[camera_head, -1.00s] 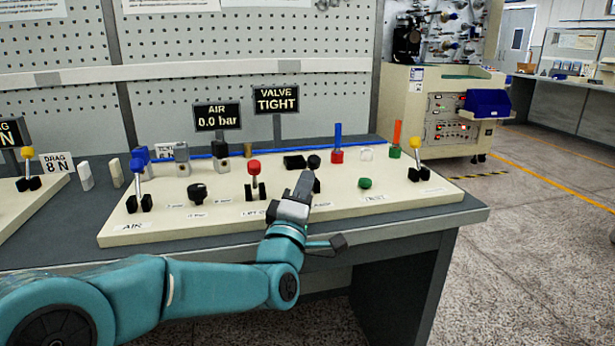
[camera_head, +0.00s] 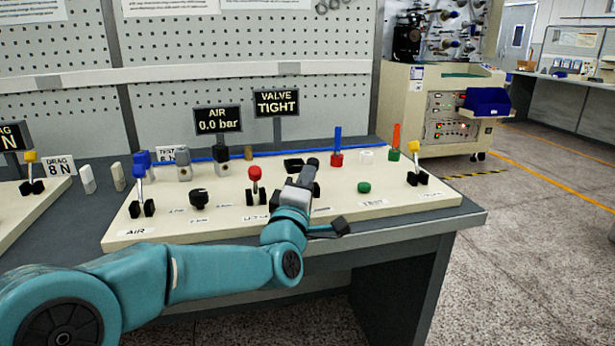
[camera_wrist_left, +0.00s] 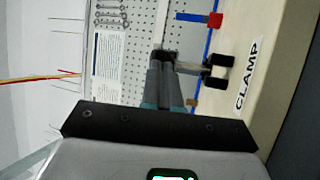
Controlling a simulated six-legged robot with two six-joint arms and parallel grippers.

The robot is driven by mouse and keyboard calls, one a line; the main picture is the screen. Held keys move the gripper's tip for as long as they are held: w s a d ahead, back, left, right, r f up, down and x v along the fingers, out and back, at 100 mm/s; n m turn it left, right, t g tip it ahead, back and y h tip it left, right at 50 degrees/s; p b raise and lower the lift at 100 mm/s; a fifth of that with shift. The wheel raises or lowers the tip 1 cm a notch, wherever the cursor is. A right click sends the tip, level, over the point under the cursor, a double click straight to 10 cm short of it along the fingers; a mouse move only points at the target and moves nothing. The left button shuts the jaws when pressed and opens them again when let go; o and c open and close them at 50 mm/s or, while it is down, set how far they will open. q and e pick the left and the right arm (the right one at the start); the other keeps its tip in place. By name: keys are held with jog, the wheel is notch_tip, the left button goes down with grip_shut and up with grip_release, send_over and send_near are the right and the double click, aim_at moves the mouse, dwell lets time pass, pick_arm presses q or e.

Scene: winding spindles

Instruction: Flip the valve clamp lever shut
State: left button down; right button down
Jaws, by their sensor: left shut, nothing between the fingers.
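The valve clamp lever has a black two-part base (camera_head: 316,189) on the cream panel (camera_head: 230,218). In the left wrist view its pale shaft (camera_wrist_left: 192,68) runs from the black base (camera_wrist_left: 218,72) to a black knob, beside a "CLAMP" label (camera_wrist_left: 247,75). My left gripper (camera_head: 308,170) is shut and empty, its fingers (camera_wrist_left: 166,85) right at the knob end of the lever. I cannot tell whether they touch it. In the head view the gripper hides most of the lever. A sign (camera_head: 277,103) reads "VALVE TIGHT". My right gripper is not in view.
A red-knobbed lever (camera_head: 255,175) stands left of my gripper, and a green button (camera_head: 364,187) lies to its right. A yellow-knobbed lever (camera_head: 415,160) is farther right. Blue and red upright posts (camera_head: 337,145) stand behind. The "AIR" sign (camera_head: 217,119) reads 0.0 bar.

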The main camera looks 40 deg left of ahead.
pick_arm(q)
jog(key=w+a+r+n+g+h+p, duration=0.3)
jog(key=g+p, duration=0.5)
jog(key=p, duration=1.8)
jog(key=shift+w+a+n+g+h, duration=0.4)
jog(key=shift+w+a+n+h, duration=0.35)
jog(key=shift+a, duration=0.55)
jog(key=shift+w, duration=0.1)
jog(key=shift+r, duration=0.1)
